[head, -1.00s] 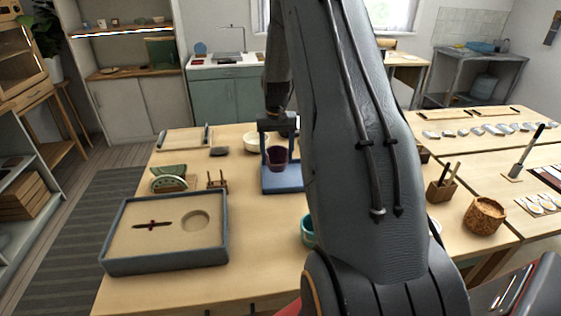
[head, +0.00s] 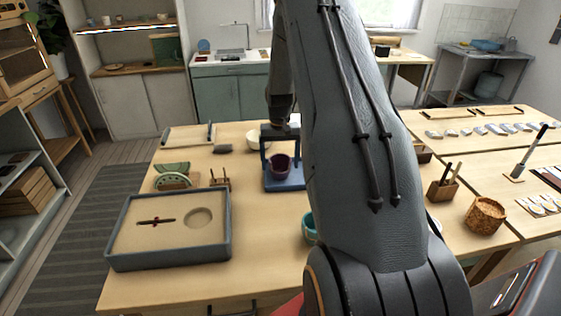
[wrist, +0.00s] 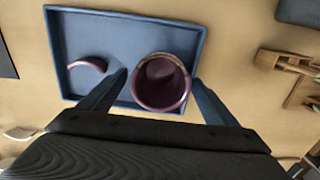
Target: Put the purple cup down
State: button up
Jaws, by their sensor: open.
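The purple cup (head: 279,168) stands upright, as far as I can tell, on the blue tray (head: 289,187) on the wooden table. In the wrist view the cup (wrist: 160,84) is near the tray's right side, its open mouth facing the camera. My gripper (head: 279,160) is above and around the cup. In the wrist view its two fingers (wrist: 158,83) are spread on either side of the cup, with a visible gap at the left. A small curved purple piece (wrist: 88,64) lies on the tray (wrist: 128,20) left of the cup. The cup's base is hidden.
A grey-rimmed sand tray (head: 122,258) stands at front left, with a green plate in a rack (head: 173,176) behind it. A cream bowl (head: 253,141) is behind the tray. A teal cup (head: 309,226) is partly hidden by my arm. Bare table lies in front.

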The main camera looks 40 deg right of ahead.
notch_tip(320, 180, up, 11)
jog(key=b, duration=0.4)
jog(key=s+a+n, duration=0.1)
jog(key=s+a, duration=0.2)
jog(key=a, duration=0.3)
jog(key=s+a+r+n, duration=0.1)
jog(key=s+a, duration=0.2)
jog(key=a, duration=0.4)
jog(key=s+a+n, duration=0.1)
jog(key=s+a, duration=0.3)
jog(key=a, duration=0.2)
jog(key=s+a+f+n+t, duration=0.1)
jog(key=s+a+f+n, duration=0.1)
jog(key=s+a, duration=0.7)
jog(key=s, duration=0.4)
jog(key=shift+f+n, duration=0.2)
jog(key=shift+n, duration=0.2)
jog(key=shift+s, duration=0.1)
